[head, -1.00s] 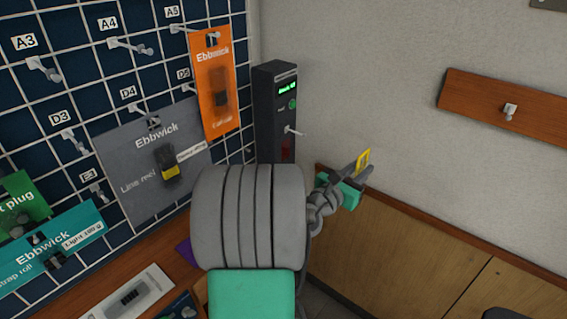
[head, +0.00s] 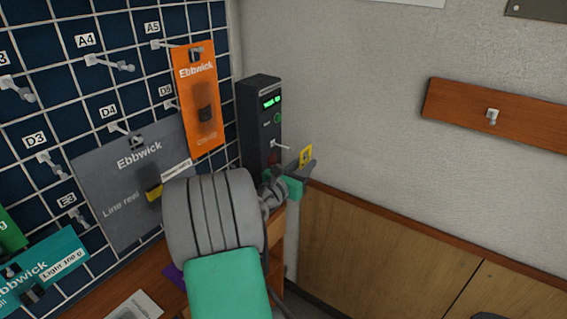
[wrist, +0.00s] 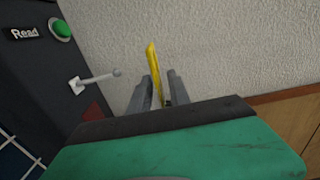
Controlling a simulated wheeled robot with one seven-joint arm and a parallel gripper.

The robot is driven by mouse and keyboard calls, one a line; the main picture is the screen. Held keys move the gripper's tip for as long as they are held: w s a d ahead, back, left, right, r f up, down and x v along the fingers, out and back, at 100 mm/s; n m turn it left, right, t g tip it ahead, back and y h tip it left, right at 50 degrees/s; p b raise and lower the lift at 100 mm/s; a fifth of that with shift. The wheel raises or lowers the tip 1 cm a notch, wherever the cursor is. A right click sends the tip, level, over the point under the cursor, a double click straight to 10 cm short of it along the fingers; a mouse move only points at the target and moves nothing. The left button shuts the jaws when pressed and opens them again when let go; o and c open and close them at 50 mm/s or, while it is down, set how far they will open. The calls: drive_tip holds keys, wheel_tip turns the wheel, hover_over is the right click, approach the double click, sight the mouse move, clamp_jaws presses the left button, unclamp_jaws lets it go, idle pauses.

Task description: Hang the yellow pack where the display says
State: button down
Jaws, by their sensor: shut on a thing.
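The yellow pack (head: 306,156) is a small thin piece held upright between the fingertips of my gripper (head: 303,172). In the wrist view the pack (wrist: 154,65) shows nearly edge-on between the two grey fingers (wrist: 160,92). The display (head: 271,101) glows green on a tall black box; its text is too small to read surely. Below it are a round green button (head: 278,118) and a pale peg (head: 281,146). In the wrist view the button (wrist: 61,29) is marked "Read", and the bare peg (wrist: 98,79) points toward the pack's left side, apart from it.
A blue grid board at left has labelled hooks; A4 (head: 108,62) looks empty. An orange pack (head: 199,100), a grey pack (head: 130,185) and a teal pack (head: 45,265) hang there. A wooden rail (head: 500,115) with one hook is on the right wall.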

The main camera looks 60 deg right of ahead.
drive_tip(key=w+d+f, duration=0.1)
drive_tip(key=w+d, duration=0.1)
drive_tip(key=w, duration=0.5)
drive_tip(key=shift+w+p, duration=0.3)
drive_tip(key=shift+p, duration=0.15)
drive_tip(key=shift+f, duration=0.25)
drive_tip(key=c, duration=1.2)
unclamp_jaws()
